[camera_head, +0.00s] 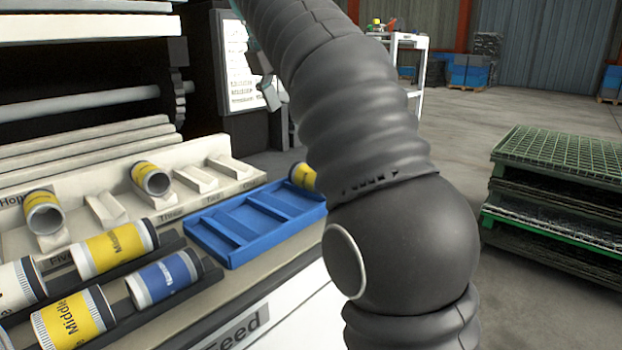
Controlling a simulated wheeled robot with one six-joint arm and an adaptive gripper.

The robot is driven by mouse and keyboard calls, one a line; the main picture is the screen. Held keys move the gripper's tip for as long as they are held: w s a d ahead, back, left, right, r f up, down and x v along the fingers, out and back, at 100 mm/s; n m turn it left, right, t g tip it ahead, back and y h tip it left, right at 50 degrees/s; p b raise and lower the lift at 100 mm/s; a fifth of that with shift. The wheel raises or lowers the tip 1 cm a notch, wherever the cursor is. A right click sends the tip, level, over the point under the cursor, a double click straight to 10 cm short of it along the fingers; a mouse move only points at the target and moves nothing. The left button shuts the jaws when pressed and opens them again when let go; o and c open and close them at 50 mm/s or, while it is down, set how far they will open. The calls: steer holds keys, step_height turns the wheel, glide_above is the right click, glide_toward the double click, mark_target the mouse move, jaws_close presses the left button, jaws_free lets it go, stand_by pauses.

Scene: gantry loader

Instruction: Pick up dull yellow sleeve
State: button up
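Several sleeves with yellow bands show, and I cannot tell which is the dull yellow sleeve. One yellow sleeve (42,199) lies at the left on the cream rack, its hollow end facing me. Another yellow sleeve (148,176) lies farther back on the same rack. A yellow sleeve with white ends (113,247) and one marked "Middle" (73,321) lie in dark cradles in front. A further yellow piece (303,176) at the far end of the blue tray is partly hidden by my arm. My gripper is not in view.
A blue-banded sleeve (163,277) lies in a dark cradle. The blue tray (238,254) has empty bare slots. The cream rack (245,183) has empty cradles. Green mesh pallets (565,154) are stacked at right; open floor (450,125) lies beyond my arm.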

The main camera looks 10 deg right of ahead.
glide_above(308, 172)
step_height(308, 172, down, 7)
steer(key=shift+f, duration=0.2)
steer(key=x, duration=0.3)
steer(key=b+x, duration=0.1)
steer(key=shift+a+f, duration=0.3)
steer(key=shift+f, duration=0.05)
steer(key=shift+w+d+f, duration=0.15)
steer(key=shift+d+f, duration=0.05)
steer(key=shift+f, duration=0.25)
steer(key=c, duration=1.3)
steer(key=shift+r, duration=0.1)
